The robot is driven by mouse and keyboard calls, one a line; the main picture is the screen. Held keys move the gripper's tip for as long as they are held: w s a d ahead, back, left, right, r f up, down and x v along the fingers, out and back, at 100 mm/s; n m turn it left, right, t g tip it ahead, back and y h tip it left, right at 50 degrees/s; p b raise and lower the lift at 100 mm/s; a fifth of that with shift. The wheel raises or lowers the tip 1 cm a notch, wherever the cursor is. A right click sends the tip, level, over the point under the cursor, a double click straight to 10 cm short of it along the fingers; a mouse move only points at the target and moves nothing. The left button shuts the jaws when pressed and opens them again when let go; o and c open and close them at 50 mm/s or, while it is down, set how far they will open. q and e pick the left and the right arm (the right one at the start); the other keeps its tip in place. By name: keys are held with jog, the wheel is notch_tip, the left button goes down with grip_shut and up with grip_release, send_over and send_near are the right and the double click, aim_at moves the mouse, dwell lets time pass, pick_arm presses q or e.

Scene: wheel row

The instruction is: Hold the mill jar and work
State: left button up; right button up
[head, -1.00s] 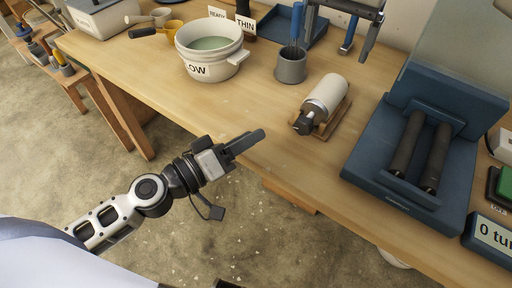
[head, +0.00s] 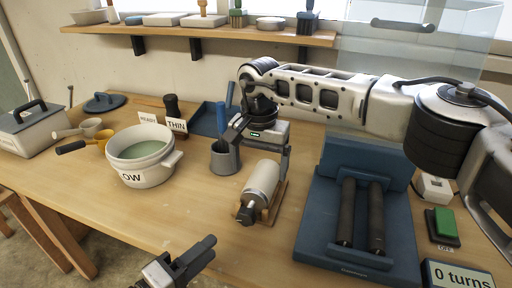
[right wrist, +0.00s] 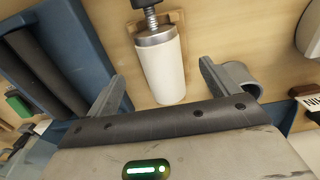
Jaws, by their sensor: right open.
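The mill jar (head: 262,180) is a cream cylinder with a metal band and a dark screw clamp at its near end. It lies on its side on a wooden cradle (head: 275,208) on the bench. My right gripper (head: 258,155) is open and empty behind and above the jar. In the right wrist view the jar (right wrist: 163,70) lies between the two spread fingers (right wrist: 160,85), apart from both. My left gripper (head: 195,262) is low at the bench's front edge, away from the jar; its jaw opening is unclear. The blue roller stand (head: 310,235) has two dark rollers (head: 362,215).
A grey cup (head: 224,160) stands close to the jar's left. A pot (head: 140,170) marked "OW" holds greenish liquid. Signs read "READY" and "THIN" (head: 177,125). A green button (head: 444,222) and a "0 turns" display (head: 458,275) are right of the rollers. A shelf runs behind.

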aim_at(259, 180)
notch_tip(259, 180, down, 8)
jog(key=shift+r, duration=0.25)
jog(key=c, duration=0.8)
jog(key=shift+c, duration=1.2)
jog(key=c, duration=0.4)
jog(key=shift+c, duration=0.2)
